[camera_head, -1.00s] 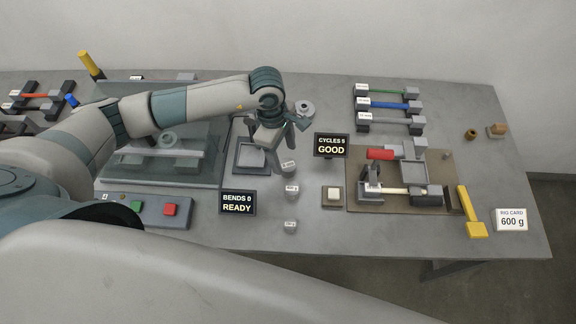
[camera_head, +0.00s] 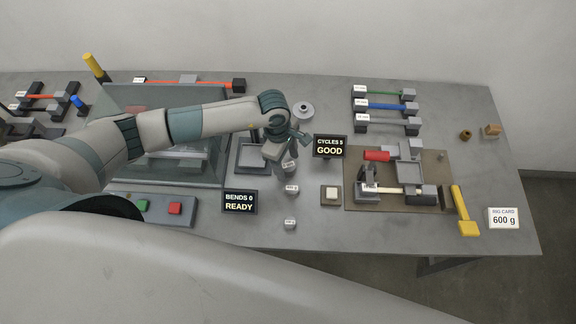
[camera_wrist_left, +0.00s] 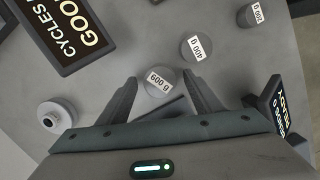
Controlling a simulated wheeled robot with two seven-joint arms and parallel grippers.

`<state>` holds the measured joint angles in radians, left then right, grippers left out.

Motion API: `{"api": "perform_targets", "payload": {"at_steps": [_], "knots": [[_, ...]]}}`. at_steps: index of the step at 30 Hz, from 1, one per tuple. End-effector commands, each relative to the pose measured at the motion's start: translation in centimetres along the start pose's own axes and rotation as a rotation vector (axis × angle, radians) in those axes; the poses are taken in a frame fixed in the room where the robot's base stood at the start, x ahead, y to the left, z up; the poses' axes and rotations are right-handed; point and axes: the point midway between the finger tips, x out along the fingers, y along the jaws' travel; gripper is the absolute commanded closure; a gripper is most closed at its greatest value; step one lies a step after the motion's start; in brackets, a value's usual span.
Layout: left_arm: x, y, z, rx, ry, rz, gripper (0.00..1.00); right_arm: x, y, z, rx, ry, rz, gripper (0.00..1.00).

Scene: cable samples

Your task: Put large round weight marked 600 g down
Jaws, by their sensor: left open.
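The large round weight marked 600 g (camera_wrist_left: 160,80) is a grey cylinder with a white label, standing on the grey table between the fingers of my left gripper (camera_wrist_left: 163,88). The fingers are open with gaps beside it in the wrist view. In the head view the weight (camera_head: 289,165) is partly covered by my left gripper (camera_head: 287,159), which comes down over it from behind. Whether a finger touches it cannot be told. My right gripper is not in view.
Two smaller weights, the 400 g (camera_wrist_left: 195,48) and another (camera_wrist_left: 250,14), stand in a row nearby. A square tray (camera_head: 243,170), the BENDS display (camera_head: 239,202), the CYCLES display (camera_head: 330,147) and a round metal piece (camera_head: 303,111) surround the gripper.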

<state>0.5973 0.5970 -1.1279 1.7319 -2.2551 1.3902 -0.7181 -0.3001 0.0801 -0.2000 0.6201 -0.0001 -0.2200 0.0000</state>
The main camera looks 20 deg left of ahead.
Motion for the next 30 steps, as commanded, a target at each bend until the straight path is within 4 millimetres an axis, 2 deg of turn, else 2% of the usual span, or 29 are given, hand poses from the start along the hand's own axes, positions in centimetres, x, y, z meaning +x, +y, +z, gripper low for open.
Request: {"api": "perform_targets", "payload": {"at_steps": [5,6,13,14,23,30], "knots": [[0.0,0.0,0.0,0.0,0.0,0.0,0.4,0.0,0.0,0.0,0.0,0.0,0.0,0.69],[0.0,0.0,0.0,0.0,0.0,0.0,0.43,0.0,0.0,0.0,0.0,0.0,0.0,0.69],[-0.1,0.0,0.0,0.0,0.0,0.0,0.98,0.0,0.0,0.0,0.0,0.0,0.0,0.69],[-0.1,0.0,0.0,0.0,0.0,0.0,1.0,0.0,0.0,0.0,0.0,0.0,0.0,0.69],[-0.3,0.1,0.1,0.0,-0.001,0.002,1.0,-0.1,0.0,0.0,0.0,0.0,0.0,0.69],[-2.2,0.1,0.4,0.001,-0.002,0.003,1.0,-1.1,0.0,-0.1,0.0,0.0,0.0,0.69]]}}
